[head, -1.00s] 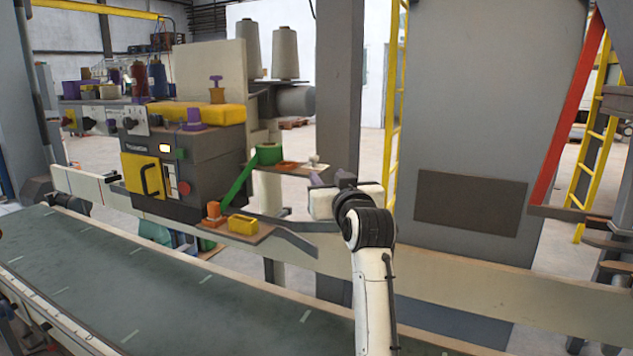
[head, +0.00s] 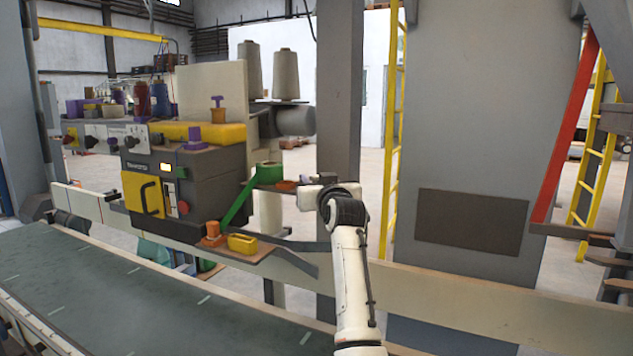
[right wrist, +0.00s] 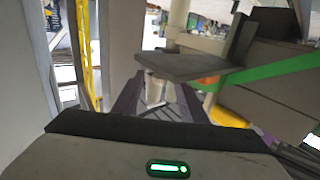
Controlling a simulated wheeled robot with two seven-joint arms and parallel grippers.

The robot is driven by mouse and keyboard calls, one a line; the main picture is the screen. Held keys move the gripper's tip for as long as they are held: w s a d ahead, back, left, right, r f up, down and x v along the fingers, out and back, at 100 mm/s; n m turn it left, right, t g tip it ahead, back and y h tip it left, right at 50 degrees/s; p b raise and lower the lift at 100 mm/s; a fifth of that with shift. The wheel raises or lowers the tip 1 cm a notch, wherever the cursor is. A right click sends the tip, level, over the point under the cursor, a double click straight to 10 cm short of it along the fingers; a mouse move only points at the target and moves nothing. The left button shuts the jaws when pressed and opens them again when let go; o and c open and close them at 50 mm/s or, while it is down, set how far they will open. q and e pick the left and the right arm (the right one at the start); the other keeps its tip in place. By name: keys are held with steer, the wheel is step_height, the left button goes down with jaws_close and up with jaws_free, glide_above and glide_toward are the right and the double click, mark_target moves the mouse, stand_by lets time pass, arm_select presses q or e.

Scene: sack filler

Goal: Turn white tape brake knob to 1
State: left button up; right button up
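The tape stand carries a green roll (head: 268,172), with a green strip running down to the left, and a small orange part (head: 287,185) on its shelf. I cannot make out the white brake knob for certain; the shelf's right end is partly hidden by my right gripper (head: 306,177). My right gripper is at that end, empty as far as I see. In the right wrist view its purple fingers (right wrist: 160,100) are apart, and the grey shelf (right wrist: 190,66) is seen just beyond and above them. My left gripper is not in view.
The grey sewing machine (head: 205,175) with its yellow door stands left of the shelf. A lower ledge holds a yellow tray (head: 242,243) and an orange part (head: 213,232). A grey pillar (head: 340,100) rises behind my right arm. The conveyor belt (head: 130,290) runs in front.

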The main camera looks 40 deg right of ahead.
jaws_close()
steer(key=shift+r+m+g+h+p, duration=0.15)
steer(key=shift+m+g+h+p, duration=0.2)
steer(key=shift+p, duration=0.2)
steer(key=shift+w+a+h, duration=0.1)
steer(key=shift+h, duration=0.25)
steer(key=shift+m+g+h+p, duration=0.25)
steer(key=shift+m+h+p, duration=0.1)
steer(key=shift+p, duration=0.15)
jaws_free()
